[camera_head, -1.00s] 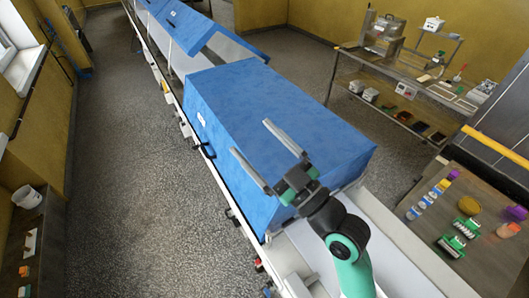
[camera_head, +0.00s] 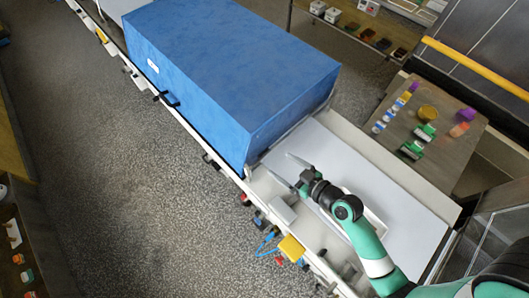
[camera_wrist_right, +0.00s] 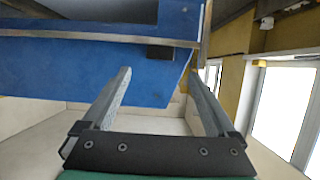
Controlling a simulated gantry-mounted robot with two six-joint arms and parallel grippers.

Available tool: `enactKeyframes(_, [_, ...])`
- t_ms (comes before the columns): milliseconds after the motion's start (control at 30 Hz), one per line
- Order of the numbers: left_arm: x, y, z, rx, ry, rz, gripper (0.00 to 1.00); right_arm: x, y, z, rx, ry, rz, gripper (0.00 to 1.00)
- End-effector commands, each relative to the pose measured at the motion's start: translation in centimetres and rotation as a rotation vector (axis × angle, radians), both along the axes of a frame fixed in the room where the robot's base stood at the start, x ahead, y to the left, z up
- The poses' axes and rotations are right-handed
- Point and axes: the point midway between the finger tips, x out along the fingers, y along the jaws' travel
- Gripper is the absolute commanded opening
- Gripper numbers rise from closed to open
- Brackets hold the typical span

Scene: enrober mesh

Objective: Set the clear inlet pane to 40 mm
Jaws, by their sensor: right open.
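My right gripper (camera_head: 279,166) is open and empty, just off the near end of the blue hood (camera_head: 235,65). In the right wrist view its two fingers (camera_wrist_right: 160,72) point toward the blue hood (camera_wrist_right: 60,75), with a clear gap between them. A thin, greyish see-through edge at the hood's near end (camera_head: 300,125) may be the clear inlet pane; its outline is faint and I cannot read its height. In the right wrist view a pale horizontal strip crosses the hood above the fingers. My left gripper is not in view.
The pale belt (camera_head: 400,205) runs under my right arm, with a raised side wall. A yellow box (camera_head: 291,248) and blue cables sit on the near rail. A side table (camera_head: 455,160) with several small coloured items stands to the right. Open floor lies left.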

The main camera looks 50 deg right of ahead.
Motion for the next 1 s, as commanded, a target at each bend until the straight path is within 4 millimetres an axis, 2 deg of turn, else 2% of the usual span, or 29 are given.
enactKeyframes(200, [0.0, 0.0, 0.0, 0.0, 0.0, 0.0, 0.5, 4.7, -0.2, -1.8, -0.002, -0.001, 0.004, 0.93])
enactKeyframes(400, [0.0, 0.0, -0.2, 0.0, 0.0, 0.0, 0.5, 8.0, -0.4, -3.2, -0.001, -0.002, 0.001, 0.93])
enactKeyframes(533, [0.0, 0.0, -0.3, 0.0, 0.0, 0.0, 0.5, 8.9, -0.5, -3.6, -0.002, -0.001, 0.002, 0.93])
enactKeyframes(767, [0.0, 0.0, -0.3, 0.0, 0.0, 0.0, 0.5, 9.0, -0.5, -3.6, -0.001, -0.001, 0.001, 0.93])
enactKeyframes(800, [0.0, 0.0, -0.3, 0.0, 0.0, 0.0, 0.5, 9.0, -0.5, -3.6, -0.001, -0.001, 0.001, 0.91])
enactKeyframes(867, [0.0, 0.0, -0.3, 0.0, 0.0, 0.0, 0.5, 9.0, -0.5, -3.6, -0.001, -0.001, 0.001, 0.8])
enactKeyframes(1000, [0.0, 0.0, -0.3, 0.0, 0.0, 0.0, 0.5, 9.0, -0.5, -3.6, -0.001, -0.002, 0.001, 0.55])
